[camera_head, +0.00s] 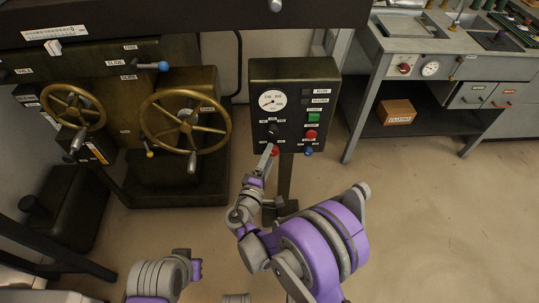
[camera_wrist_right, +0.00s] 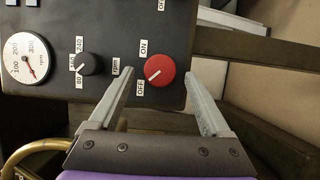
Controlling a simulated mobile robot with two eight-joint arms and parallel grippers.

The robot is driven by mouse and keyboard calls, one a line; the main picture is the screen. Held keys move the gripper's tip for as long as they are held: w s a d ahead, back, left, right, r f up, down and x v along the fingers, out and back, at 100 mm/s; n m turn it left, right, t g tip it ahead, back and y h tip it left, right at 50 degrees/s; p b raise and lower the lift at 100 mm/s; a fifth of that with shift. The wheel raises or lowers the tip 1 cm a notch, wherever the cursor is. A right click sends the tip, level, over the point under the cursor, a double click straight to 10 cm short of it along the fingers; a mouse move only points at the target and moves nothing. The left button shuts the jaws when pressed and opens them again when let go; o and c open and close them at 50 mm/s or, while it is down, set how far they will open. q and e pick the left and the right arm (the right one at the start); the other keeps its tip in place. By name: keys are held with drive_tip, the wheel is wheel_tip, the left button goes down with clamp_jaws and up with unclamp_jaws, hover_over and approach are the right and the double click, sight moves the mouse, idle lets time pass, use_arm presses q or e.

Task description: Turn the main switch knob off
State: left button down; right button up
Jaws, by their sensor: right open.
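The main switch knob (camera_wrist_right: 160,71) is red and round, with a white pointer line, on the dark control panel (camera_wrist_right: 120,20). The line points toward the OFF label (camera_wrist_right: 141,88); the ON label (camera_wrist_right: 143,47) is above it in the right wrist view. In the head view the knob (camera_head: 275,151) is at the panel's lower edge, partly behind my right gripper (camera_head: 268,157). My right gripper (camera_wrist_right: 160,68) is open, its fingertips on either side of the knob with gaps showing. Whether the tips reach the knob's depth is unclear. My left gripper is not in view.
A black dial knob (camera_wrist_right: 90,63) and a white gauge (camera_wrist_right: 25,58) are beside the red knob. The panel also has a green button (camera_head: 314,118) and a red button (camera_head: 311,134). A brass handwheel (camera_head: 222,128) stands left of the panel; a workbench (camera_head: 375,75) stands right.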

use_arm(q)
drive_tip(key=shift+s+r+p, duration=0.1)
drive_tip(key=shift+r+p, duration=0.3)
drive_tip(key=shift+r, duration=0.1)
use_arm(e)
drive_tip(key=v, duration=0.9)
drive_tip(key=shift+s, duration=0.3)
drive_tip(key=shift+a, duration=0.1)
drive_tip(key=s+d+r+m+g, duration=0.1)
drive_tip(key=s+d+m+g, duration=0.3)
drive_tip(key=d, duration=0.5)
drive_tip(key=s+d+m+g, duration=0.1)
drive_tip(key=d+m+g, duration=0.3)
drive_tip(key=d, duration=0.6)
drive_tip(key=s+d+m+g+y, duration=0.2)
drive_tip(key=s+m+g+y, duration=0.35)
drive_tip(key=s, duration=1.15)
use_arm(q)
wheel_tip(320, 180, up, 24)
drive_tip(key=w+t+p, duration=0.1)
drive_tip(key=p, duration=2)
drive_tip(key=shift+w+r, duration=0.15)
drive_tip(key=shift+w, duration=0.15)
use_arm(e)
wheel_tip(320, 180, up, 25)
drive_tip(key=t, duration=0.2)
drive_tip(key=shift+w+a+r+y, duration=0.2)
drive_tip(key=shift+w+a+y, duration=0.15)
drive_tip(key=shift+w, duration=0.15)
